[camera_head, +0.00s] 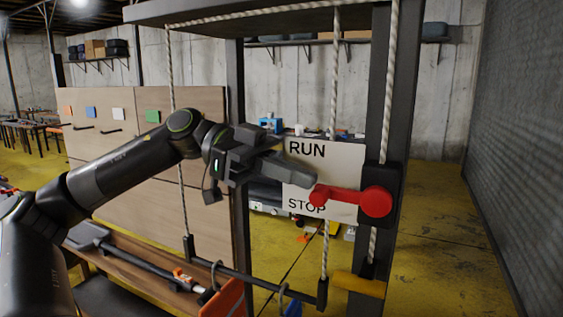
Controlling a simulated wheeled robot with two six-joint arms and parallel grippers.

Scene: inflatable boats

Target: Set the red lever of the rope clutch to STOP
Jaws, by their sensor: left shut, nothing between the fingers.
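The red lever (347,197) of the rope clutch extends left from its round red pivot (376,201) on a dark mount (393,185) on the post. It lies nearly level, its knob end slightly higher than the pivot. Behind it is a white sign (345,165) with RUN at the top and STOP at the bottom; the knob is just above and right of the word STOP. My left gripper (307,178) is shut and empty, its fingertips just above and left of the knob. I cannot tell whether they touch it. My right gripper is out of view.
A rope (328,247) runs vertically behind the lever, beside the dark post (380,90). A dark horizontal bar (265,281) hangs below on ropes. A wooden panel (160,180) stands to the left. A mesh wall (525,130) rises at right, with open yellow floor (440,230) before it.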

